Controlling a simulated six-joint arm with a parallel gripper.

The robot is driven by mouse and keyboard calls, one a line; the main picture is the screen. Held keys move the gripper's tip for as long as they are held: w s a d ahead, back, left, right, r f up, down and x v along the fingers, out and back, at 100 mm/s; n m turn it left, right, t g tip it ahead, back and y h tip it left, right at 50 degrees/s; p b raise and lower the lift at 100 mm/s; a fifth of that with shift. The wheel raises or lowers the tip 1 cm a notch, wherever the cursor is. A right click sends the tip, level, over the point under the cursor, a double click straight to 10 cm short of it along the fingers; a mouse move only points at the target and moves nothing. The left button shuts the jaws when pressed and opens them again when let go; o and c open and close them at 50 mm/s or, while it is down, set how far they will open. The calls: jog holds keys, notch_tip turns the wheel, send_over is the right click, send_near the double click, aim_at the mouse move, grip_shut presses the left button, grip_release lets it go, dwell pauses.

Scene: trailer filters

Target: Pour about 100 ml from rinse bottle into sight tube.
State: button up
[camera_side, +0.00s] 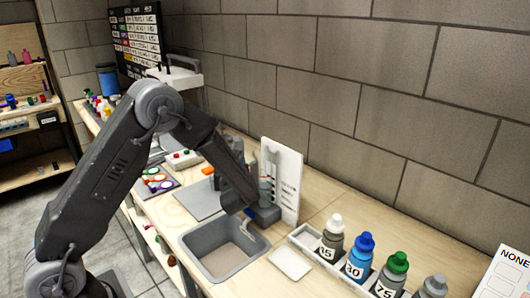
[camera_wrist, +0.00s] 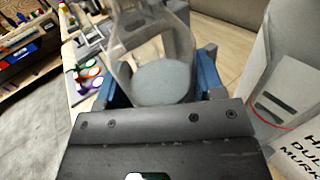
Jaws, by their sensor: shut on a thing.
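My gripper (camera_side: 262,212) is low beside the right rim of a grey basin in the side view. Its blue fingers (camera_wrist: 207,78) are shut on a clear vessel in the wrist view, which I take to be the rinse bottle (camera_wrist: 150,45). A pale disc, perhaps its base or the liquid surface, shows inside; the level cannot be read. A small pale part (camera_side: 246,227) shows beside the fingers over the basin's edge. A slim grey upright, perhaps the sight tube (camera_side: 270,160), stands before a white marked board (camera_side: 290,180); my arm partly hides it.
The grey basin (camera_side: 205,240) has a tan bottom. A white pad (camera_side: 290,263) lies to its right. A rack holds several numbered bottles with coloured caps, including a blue-capped one (camera_side: 359,258). A grey plate (camera_side: 197,200) lies behind the basin. The brick wall is close behind.

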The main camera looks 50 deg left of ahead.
aim_at(231, 141)
jog(key=shift+w+d+r+m+t+y, duration=0.15)
jog(key=shift+r+m, duration=0.1)
jog(key=shift+m, duration=0.7)
jog(key=shift+w+d+r+m+t+y, duration=0.15)
jog(key=shift+r+m, duration=0.05)
jog(key=shift+m, duration=0.75)
jog(key=r+m, duration=0.1)
jog(key=r, duration=0.2)
jog(key=r+m, duration=0.1)
jog(key=r, duration=0.2)
jog(key=d+r+m, duration=0.1)
jog(key=r, duration=0.2)
jog(key=shift+w+t, duration=0.4)
jog(key=shift+s+a+f+m, duration=0.1)
jog(key=shift+f+m, duration=0.05)
jog(key=shift+m, duration=0.55)
jog(key=shift+a+f+m, duration=0.1)
jog(key=shift+f+m, duration=0.05)
jog(key=shift+m, duration=0.55)
jog(key=shift+s+a+f+m+t, duration=0.2)
jog(key=shift+m+t, duration=0.2)
jog(key=shift+m, duration=0.5)
jog(key=shift+s+a+f+m+t, duration=0.15)
jog(key=shift+f+m+t, duration=0.15)
jog(key=shift+f+m, duration=0.75)
jog(key=shift+s+a+r+m, duration=0.1)
jog(key=shift+r+m, duration=0.45)
jog(key=shift+m, duration=0.2)
dwell(0.7)
